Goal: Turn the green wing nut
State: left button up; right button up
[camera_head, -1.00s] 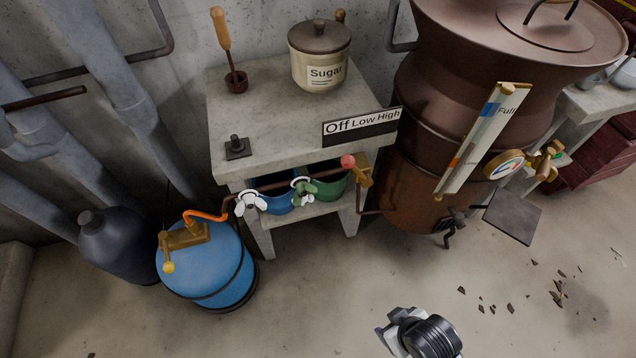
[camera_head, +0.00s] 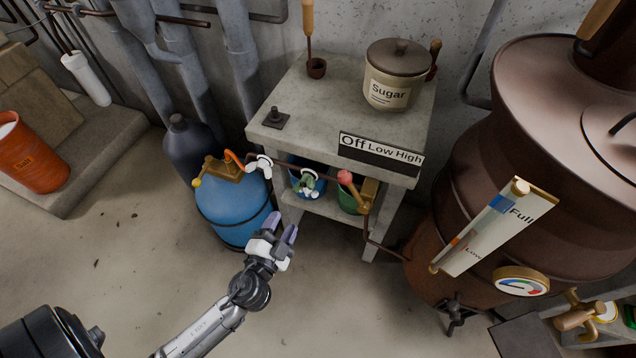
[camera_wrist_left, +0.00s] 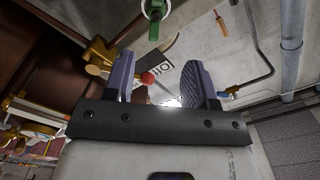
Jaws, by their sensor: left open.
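The green wing nut (camera_head: 306,182) sits on a brown pipe at the front of the stone stand, between a white wing nut (camera_head: 262,164) and a red ball (camera_head: 345,177). It also shows at the top edge of the left wrist view (camera_wrist_left: 154,24). My left gripper (camera_head: 281,229) is open and empty, below and a little left of the green wing nut in the head view, apart from it. In the left wrist view its two fingers (camera_wrist_left: 158,62) are spread, with the red ball seen between them. My right gripper is in neither view.
A blue gas tank (camera_head: 232,208) stands left of the stand, close to my left gripper. A big copper vessel (camera_head: 470,160) fills the right. The stand's top holds a sugar jar (camera_head: 388,92). An Off/Low/High sign (camera_head: 380,152) hangs above the pipe. The floor in front is clear.

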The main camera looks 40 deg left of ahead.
aim_at(303, 190)
pick_arm(q)
jog(key=x, duration=0.8)
jog(key=p+x, duration=0.1)
jog(key=x, duration=0.3)
jog(key=shift+w+d+f, duration=0.1)
jog(key=shift+w+d, duration=0.05)
jog(key=shift+d, duration=0.25)
jog(key=shift+x, duration=0.85)
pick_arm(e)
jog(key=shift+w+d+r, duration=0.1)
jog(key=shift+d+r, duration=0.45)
pick_arm(q)
jog(key=c, duration=0.9)
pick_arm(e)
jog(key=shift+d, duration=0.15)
